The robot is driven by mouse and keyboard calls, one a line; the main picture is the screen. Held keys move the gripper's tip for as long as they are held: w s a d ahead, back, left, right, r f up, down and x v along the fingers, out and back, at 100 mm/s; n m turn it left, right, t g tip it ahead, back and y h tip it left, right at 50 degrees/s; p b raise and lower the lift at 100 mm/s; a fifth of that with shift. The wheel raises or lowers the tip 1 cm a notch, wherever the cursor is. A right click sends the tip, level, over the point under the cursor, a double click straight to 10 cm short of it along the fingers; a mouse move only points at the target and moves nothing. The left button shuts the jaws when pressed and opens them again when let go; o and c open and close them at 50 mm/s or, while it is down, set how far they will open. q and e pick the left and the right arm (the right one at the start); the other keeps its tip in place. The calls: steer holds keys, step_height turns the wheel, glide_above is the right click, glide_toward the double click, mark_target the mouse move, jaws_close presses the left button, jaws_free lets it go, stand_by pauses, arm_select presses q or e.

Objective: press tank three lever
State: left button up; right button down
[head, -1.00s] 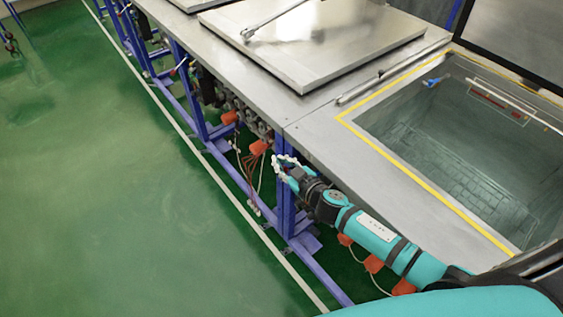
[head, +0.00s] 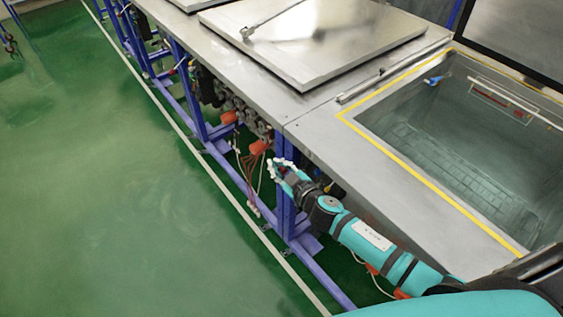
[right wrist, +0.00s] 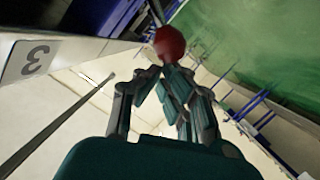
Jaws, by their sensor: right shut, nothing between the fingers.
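My right gripper (head: 278,170) is shut and empty beside the blue table leg, below the front edge of the metal tabletop. In the right wrist view, the gripper (right wrist: 165,80) points at a red ball knob (right wrist: 170,43) on a thin rod, seemingly the lever. The knob is just beyond the fingertips; I cannot tell whether they touch it. A tag with the number 3 (right wrist: 36,61) is on the panel at left. In the head view I cannot make out this knob. My left gripper is not in view.
An open tank (head: 455,150) with a yellow border is sunk in the tabletop at right. A flat metal lid (head: 340,55) covers the neighbouring tank. The green floor (head: 100,210) at left is clear.

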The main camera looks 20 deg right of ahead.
step_height(320, 180, down, 10)
steer(key=a+n+t+h+b, duration=0.1)
steer(key=n+b, duration=0.6)
steer(key=b, duration=0.7)
steer(key=shift+s+a+t+h, duration=0.3)
steer(key=shift+s+a+h, duration=0.1)
steer(key=shift+a, duration=0.25)
steer(key=shift+r, duration=0.15)
